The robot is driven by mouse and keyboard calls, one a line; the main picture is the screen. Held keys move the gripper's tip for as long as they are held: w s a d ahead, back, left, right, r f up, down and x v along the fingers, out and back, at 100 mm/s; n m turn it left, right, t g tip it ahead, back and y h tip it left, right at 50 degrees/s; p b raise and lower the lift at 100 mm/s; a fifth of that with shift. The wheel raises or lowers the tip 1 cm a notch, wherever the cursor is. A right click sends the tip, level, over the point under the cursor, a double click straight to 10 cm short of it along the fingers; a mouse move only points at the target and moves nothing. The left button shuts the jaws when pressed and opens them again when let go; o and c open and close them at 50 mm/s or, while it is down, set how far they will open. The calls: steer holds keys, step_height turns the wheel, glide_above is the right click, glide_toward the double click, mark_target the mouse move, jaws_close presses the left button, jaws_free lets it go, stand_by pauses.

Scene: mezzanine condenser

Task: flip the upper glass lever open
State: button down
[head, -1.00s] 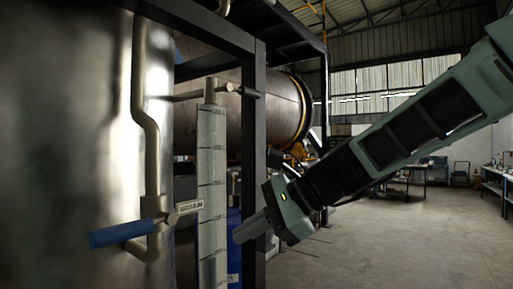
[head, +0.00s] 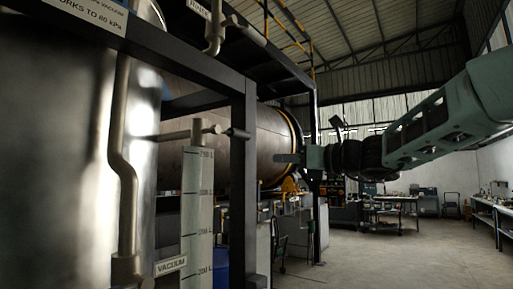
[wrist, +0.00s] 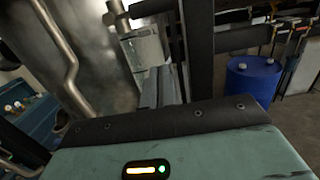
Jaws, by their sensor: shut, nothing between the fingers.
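The tall pale sight glass (head: 197,210) with litre marks stands upright beside the steel vessel. At its top is a metal fitting (head: 197,130), with a short dark lever (head: 238,133) sticking out to the right, roughly level. My gripper (head: 280,158) is right of the lever in the head view, a little lower and apart from it, its fingers shut, empty and pointing left. In the wrist view the fingers (wrist: 167,88) point up towards what looks like the glass column (wrist: 143,48); I cannot make out the lever there.
A dark frame post (head: 243,195) stands between the glass and my gripper in the picture. The steel vessel (head: 60,150) fills the left. A VACUUM tag (head: 171,265) is low by the pipe. A blue drum (wrist: 252,78) stands behind. Open floor (head: 370,260) lies right.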

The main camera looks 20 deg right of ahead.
mark_target(232, 133)
steer(key=w+a+r+p, duration=0.4)
steer(key=w+a+p, duration=0.2)
steer(key=w, duration=0.2)
steer(key=shift+w+r, duration=0.2)
steer(key=shift+w, duration=0.1)
steer(key=shift+a, duration=0.1)
